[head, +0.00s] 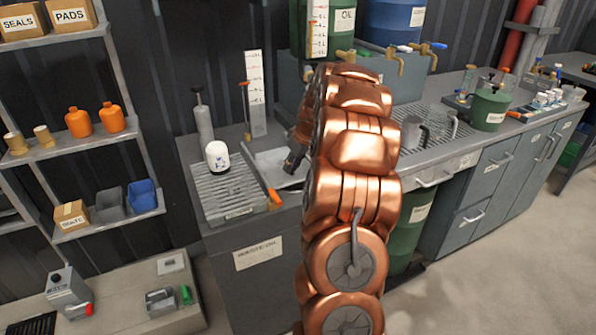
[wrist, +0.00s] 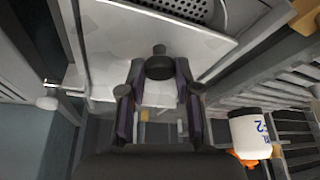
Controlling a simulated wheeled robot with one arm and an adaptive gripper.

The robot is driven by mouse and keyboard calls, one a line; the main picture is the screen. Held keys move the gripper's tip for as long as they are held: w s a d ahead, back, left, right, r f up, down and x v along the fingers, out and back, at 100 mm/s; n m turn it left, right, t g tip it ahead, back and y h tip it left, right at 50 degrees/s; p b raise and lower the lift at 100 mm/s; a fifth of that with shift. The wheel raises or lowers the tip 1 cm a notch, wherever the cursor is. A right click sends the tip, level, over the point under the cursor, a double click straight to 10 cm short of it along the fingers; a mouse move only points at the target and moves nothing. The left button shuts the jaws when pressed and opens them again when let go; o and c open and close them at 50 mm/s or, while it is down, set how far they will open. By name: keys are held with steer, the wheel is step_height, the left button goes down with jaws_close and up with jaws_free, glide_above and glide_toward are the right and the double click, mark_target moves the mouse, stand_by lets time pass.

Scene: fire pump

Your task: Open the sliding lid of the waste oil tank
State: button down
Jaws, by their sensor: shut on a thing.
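My copper-coloured arm reaches over the grey counter, and my gripper (head: 293,160) is low over a light grey plate (head: 268,163), which looks like the sliding lid. In the wrist view, my gripper (wrist: 160,72) has its two dark fingers on either side of a dark round knob (wrist: 160,66), shut on it. The knob stands on the pale lid plate (wrist: 112,52). A perforated grey surface (wrist: 225,14) shows at the plate's upper edge. My arm hides part of the lid in the head view, so how far it stands open cannot be told.
A white canister (head: 216,156) stands on a ribbed tray (head: 232,192) left of the lid; it also shows in the wrist view (wrist: 250,133). An orange-handled tool (head: 274,197) lies close by. A white gauge (head: 255,92) rises behind.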

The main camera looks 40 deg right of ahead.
mark_target(277, 154)
steer(key=shift+w+d+b, duration=0.1)
steer(key=shift+w+d, duration=0.5)
steer(key=shift+w, duration=1.1)
steer(key=shift+w+d+b, duration=0.1)
steer(key=shift+w+d, duration=0.5)
steer(key=shift+w, duration=1.1)
steer(key=shift+w+d+b, duration=0.1)
steer(key=shift+w+d, duration=0.5)
steer(key=shift+w, duration=1.1)
steer(key=c, duration=0.8)
jaws_free()
steer(key=shift+c, duration=0.2)
steer(key=v, duration=1.2)
